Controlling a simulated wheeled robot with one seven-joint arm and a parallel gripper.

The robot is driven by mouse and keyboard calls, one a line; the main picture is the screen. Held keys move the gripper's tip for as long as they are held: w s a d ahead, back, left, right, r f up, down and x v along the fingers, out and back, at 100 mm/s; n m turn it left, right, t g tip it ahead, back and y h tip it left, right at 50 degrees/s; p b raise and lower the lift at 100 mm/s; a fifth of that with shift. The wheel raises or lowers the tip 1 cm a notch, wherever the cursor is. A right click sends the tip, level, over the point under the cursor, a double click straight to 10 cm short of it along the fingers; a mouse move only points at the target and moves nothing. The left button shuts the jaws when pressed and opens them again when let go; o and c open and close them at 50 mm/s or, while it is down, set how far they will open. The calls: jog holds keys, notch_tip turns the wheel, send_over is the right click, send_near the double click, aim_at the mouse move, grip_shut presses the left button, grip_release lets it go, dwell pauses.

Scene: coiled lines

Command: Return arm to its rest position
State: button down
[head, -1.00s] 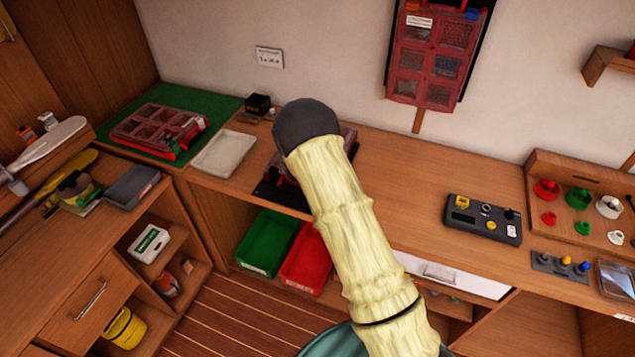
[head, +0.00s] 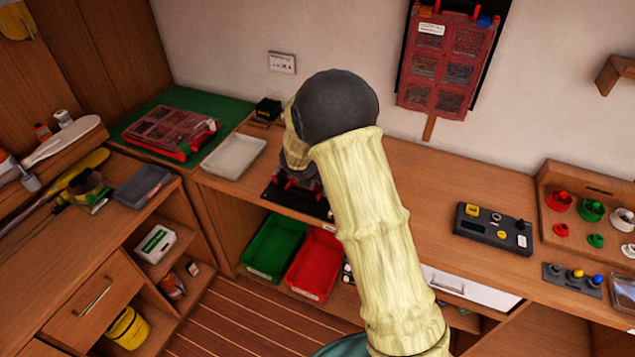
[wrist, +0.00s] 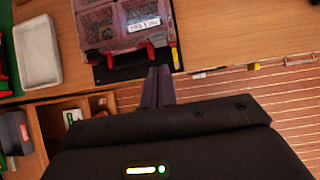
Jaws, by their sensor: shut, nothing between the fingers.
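My arm (head: 375,225) rises through the middle of the head view, with a dark rounded joint near its top. My gripper is hidden behind the arm in the head view. In the wrist view my gripper (wrist: 158,72) shows as two dark fingers shut together with nothing between them. The fingertips appear just in front of a clear-lidded case with red latches (wrist: 128,22) on a dark mat; I cannot tell how far above the bench they are. In the head view that case is mostly covered by my arm.
A pale tray (head: 233,155) and a red case (head: 168,133) on a green mat lie at the left of the bench. Green (head: 275,245) and red (head: 315,264) bins sit on the shelf below. A grey device (head: 493,227) stands right. A red organizer (head: 447,60) hangs on the wall.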

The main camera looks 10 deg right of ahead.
jog(key=shift+w, duration=0.1)
dwell(0.3)
jog(key=s+d+r+m+g+y, duration=0.1)
jog(key=s+d+r+m, duration=0.1)
jog(key=s+m, duration=0.7)
jog(key=s+d+r+m+g+y, duration=0.1)
jog(key=s+d+r+m, duration=0.2)
jog(key=s+m, duration=0.7)
jog(key=s+d+r+m+g+y+b, duration=0.1)
jog(key=s+d+r+m, duration=0.1)
jog(key=s+m, duration=0.7)
jog(key=shift+s+d+r+m+g, duration=0.25)
jog(key=shift+r+m+g, duration=0.1)
jog(key=shift+m, duration=0.85)
jog(key=shift+w, duration=0.15)
